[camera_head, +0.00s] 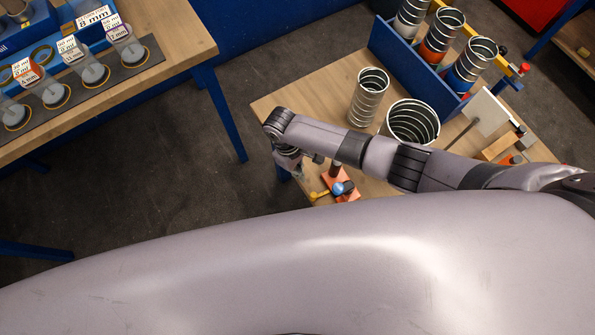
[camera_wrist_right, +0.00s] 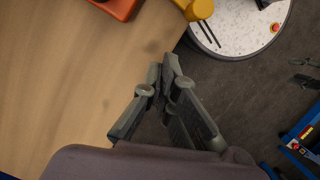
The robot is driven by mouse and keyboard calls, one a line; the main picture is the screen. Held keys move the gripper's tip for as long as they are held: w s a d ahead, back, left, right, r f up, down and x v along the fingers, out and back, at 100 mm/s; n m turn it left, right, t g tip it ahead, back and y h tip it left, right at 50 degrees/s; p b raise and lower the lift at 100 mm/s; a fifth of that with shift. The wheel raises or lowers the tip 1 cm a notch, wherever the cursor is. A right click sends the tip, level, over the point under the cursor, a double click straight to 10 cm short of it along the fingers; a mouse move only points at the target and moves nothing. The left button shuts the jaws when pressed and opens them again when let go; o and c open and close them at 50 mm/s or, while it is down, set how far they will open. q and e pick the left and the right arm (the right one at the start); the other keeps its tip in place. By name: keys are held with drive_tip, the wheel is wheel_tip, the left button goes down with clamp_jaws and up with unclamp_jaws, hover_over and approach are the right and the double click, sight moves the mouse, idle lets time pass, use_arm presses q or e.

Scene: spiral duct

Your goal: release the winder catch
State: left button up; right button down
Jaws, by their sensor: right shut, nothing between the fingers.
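The winder appears to be the small device on an orange base (camera_head: 348,196) at the near edge of the wooden table, with a blue round part (camera_head: 337,188) and a yellow lever-like part (camera_head: 318,195). I cannot tell for sure which part is the catch. In the right wrist view, an orange part (camera_wrist_right: 120,7) and a yellow part (camera_wrist_right: 196,9) with two dark prongs show at the top edge. My right gripper (camera_wrist_right: 165,68) is shut and empty, apart from both. In the head view it hangs at the table's left edge (camera_head: 294,168), left of the winder, mostly hidden. My left gripper is not seen.
Spiral ducts (camera_head: 369,97) and a wider coil (camera_head: 411,122) stand behind my right arm. A blue rack (camera_head: 392,57) holds more ducts. A white plate (camera_head: 489,111) stands at right. Another bench (camera_head: 165,68) is at upper left, with open floor between.

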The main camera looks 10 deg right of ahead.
use_arm(q)
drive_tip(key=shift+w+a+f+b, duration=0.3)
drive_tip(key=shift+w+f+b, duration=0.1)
drive_tip(key=shift+b, duration=0.15)
use_arm(e)
drive_tip(key=v, duration=1)
drive_tip(key=shift+w, duration=0.15)
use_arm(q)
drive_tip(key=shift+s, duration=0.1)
